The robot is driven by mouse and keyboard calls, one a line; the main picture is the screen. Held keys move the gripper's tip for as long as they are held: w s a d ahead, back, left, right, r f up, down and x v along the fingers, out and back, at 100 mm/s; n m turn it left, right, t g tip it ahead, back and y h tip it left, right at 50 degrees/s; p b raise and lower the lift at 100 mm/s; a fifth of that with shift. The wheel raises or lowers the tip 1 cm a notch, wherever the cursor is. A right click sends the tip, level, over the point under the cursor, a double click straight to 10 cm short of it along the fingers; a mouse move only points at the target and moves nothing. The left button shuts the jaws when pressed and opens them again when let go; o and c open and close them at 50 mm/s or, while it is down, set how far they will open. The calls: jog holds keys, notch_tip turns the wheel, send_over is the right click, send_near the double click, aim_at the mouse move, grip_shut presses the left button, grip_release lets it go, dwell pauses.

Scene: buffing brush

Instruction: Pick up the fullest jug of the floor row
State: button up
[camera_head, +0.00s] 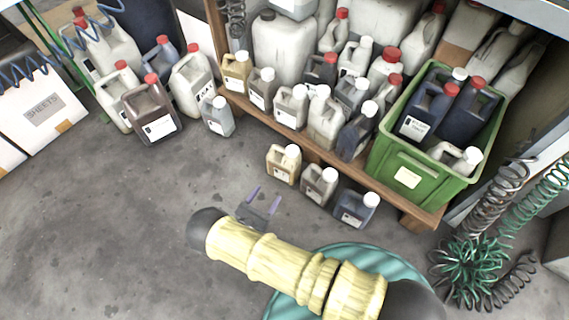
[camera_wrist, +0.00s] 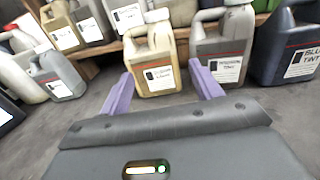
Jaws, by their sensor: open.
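Three small jugs with white caps stand on the floor in a row before the low wooden shelf. They are a tan jug (camera_head: 282,167), a grey jug (camera_head: 318,187) and a dark blue jug (camera_head: 354,212). In the wrist view the tan jug (camera_wrist: 155,70) is straight ahead, the grey jug (camera_wrist: 222,50) right of it, and the blue jug (camera_wrist: 285,50) at the right edge. I cannot tell their fill levels surely. My gripper (camera_head: 264,200) is open and empty, its purple fingers pointing toward the tan jug, short of it.
Several more jugs stand on the wooden shelf (camera_head: 330,160) just behind the row. A green crate (camera_head: 407,177) of jugs sits at its right end. More jugs (camera_head: 152,110) stand on the floor at left. Coiled hoses (camera_head: 470,265) lie at right.

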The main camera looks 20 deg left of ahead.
aim_at(287, 165)
jog(key=b+x, duration=0.1)
jog(key=x, duration=1)
jog(key=shift+w+d, duration=0.2)
jog(key=shift+w, duration=0.05)
jog(key=shift+w, duration=0.1)
jog(key=b+x, duration=0.1)
jog(key=x, duration=0.3)
jog(key=shift+w+d+f+b, duration=0.1)
jog(key=shift+f+b, duration=0.05)
jog(key=shift+b, duration=0.2)
jog(key=shift+w, duration=0.4)
grip_shut()
jog(key=shift+r, duration=0.25)
